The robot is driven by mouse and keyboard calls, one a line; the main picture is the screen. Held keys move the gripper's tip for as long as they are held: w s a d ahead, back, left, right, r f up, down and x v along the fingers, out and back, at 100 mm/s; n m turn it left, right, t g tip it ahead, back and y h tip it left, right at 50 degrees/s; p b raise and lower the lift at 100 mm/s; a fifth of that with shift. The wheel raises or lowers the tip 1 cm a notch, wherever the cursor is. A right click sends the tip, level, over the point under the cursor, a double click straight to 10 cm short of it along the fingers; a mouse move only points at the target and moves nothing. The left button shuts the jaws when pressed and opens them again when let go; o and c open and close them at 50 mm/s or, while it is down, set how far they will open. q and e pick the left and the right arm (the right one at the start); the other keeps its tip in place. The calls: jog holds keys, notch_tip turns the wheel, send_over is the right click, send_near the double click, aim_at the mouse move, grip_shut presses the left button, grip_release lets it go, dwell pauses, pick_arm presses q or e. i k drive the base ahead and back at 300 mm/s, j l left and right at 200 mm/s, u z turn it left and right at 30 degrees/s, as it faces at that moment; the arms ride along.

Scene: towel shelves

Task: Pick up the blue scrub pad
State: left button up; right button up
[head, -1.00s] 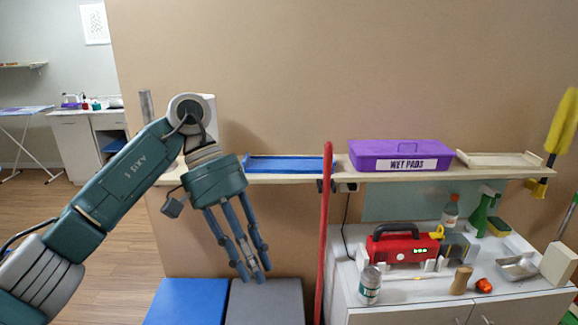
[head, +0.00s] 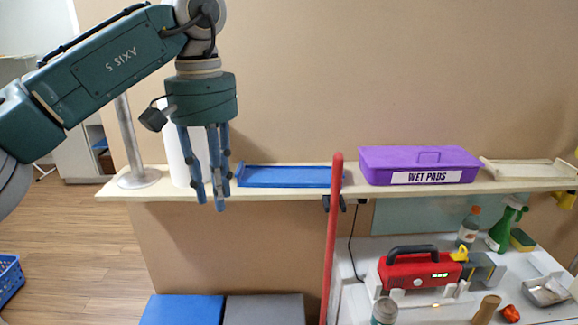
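I cannot make out a separate blue scrub pad. A shallow blue tray (head: 290,177) lies on the wooden shelf, and I see no pad on it. A closed purple box (head: 420,160) labelled "WET PADS" stands to its right; its contents are hidden. My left gripper (head: 210,200) points down at the shelf's left part, just left of the blue tray. Its fingers are straight with gaps between them, and nothing is held. My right gripper is not in view.
A metal post (head: 128,140) and a white roll (head: 177,145) stand at the shelf's left end. A red pole (head: 334,240) rises before the shelf. A pale tray (head: 530,170) is at the right.

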aim_at(263, 176)
jog(key=i, duration=1.05)
